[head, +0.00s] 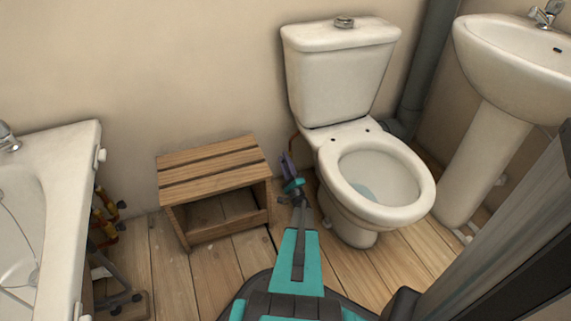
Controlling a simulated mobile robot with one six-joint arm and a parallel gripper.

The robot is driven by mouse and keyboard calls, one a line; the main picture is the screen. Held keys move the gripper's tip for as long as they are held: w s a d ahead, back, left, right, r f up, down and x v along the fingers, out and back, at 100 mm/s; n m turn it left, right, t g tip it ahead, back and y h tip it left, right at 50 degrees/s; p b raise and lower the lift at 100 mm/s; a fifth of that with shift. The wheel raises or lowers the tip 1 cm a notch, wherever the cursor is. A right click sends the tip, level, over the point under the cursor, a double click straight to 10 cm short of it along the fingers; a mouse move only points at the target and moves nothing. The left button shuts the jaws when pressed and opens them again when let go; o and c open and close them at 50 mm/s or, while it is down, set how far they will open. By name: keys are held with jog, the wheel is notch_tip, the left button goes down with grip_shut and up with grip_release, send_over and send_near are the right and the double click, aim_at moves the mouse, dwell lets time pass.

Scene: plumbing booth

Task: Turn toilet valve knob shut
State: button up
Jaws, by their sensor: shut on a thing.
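The white toilet (375,180) stands against the wall, its tank above and its bowl open. My gripper (287,165) reaches low between the toilet and a wooden stool, close to the wall below this pipe. It is shut on the valve knob there. The knob itself is hidden behind my gripper, so its turn angle cannot be seen.
The slatted wooden stool (212,172) stands just left of my gripper, and the toilet bowl is close on its right. A bathtub (72,165) is at far left, with yellow-handled tools (104,212) beside it. A pedestal sink (490,150) stands at right. Wooden floor shows between them.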

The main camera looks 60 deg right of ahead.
jog(key=shift+w+a+m+t+h+b, duration=0.15)
jog(key=shift+m+t+h+b, duration=0.15)
jog(key=shift+m+h+b, duration=0.4)
jog(key=shift+a+r+h, duration=0.1)
jog(key=shift+h, duration=0.2)
jog(key=o, duration=1)
jog(key=shift+c, duration=0.2)
jog(key=shift+o, duration=0.6)
